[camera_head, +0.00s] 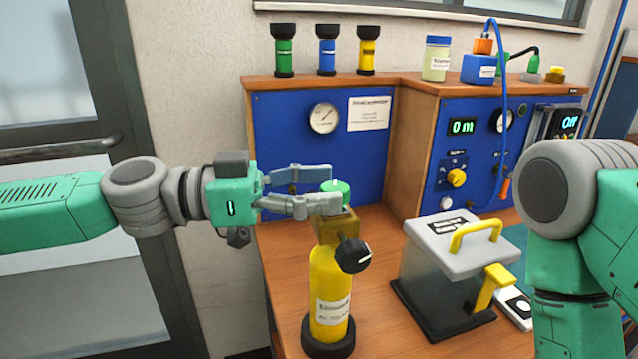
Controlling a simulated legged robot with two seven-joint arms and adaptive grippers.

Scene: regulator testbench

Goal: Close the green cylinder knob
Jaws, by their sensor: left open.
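A yellow cylinder (328,285) stands upright in a black base on the wooden bench. A brass valve block (335,226) sits on its top, with a black knob (353,255) on its front right side. The green knob (335,187) is on top of the valve. My left gripper (332,190) reaches in from the left at the knob's height. Its two fingers are apart, one behind the green knob and one in front of it. I cannot tell whether they touch it. My right arm shows at the right edge; its gripper is out of view.
A clear box with a grey lid and yellow handle (476,236) stands right of the cylinder. Behind are a blue panel with a gauge (323,118) and a panel with a display (462,126). Small green, blue and yellow cylinders (326,50) stand on the shelf.

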